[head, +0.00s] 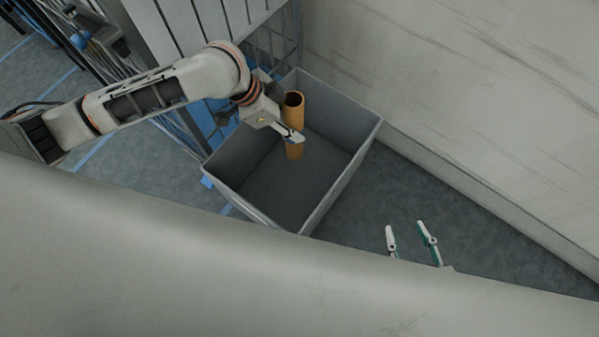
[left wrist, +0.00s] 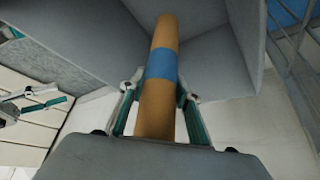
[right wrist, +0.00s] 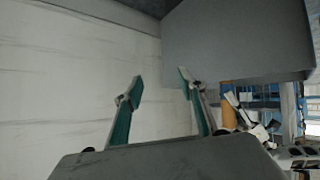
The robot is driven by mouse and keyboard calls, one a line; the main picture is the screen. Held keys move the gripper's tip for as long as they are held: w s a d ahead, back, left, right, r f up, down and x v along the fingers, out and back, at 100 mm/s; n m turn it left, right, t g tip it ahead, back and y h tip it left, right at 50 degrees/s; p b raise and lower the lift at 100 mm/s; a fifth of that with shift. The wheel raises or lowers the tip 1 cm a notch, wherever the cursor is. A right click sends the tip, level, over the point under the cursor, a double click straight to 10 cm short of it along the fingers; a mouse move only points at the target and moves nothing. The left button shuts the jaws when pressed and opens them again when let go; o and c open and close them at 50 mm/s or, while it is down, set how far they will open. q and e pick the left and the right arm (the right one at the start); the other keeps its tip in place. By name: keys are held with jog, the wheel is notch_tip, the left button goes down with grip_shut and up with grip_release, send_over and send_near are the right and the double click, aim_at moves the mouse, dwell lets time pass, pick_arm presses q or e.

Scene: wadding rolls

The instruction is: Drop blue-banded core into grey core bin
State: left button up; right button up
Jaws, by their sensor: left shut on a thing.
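The core (head: 293,107) is an orange-brown tube with an open top end. My left gripper (head: 291,134) is shut on it and holds it upright, over or within the opening of the grey bin (head: 335,179). In the left wrist view the core (left wrist: 157,108) stands between the two fingers, and its blue band (left wrist: 162,65) shows just beyond the fingertips. I cannot tell whether the core touches the bin floor. The bin's visible floor is bare. My right gripper (head: 408,235) is open and empty, to the right of the bin; its spread fingers also show in the right wrist view (right wrist: 158,90).
A pale wall (head: 470,90) runs behind and to the right of the bin. A metal mesh cage (head: 272,42) stands at the bin's back left. Dark floor (head: 400,190) is clear between the bin and the wall. A large pale surface fills the foreground.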

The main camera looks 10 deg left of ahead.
pick_arm(q)
jog(key=shift+f+b, duration=0.45)
jog(key=shift+f, duration=0.2)
pick_arm(e)
jog(key=shift+w+a+r, duration=0.2)
jog(key=shift+a+r, duration=0.1)
jog(key=shift+a, duration=0.15)
jog(key=shift+w+a+r, duration=0.15)
jog(key=shift+a+r, duration=0.1)
jog(key=shift+a, duration=0.15)
pick_arm(q)
jog(key=o, duration=1.2)
jog(key=shift+o, duration=0.2)
jog(key=v, duration=1.2)
pick_arm(e)
jog(key=shift+s, duration=0.1)
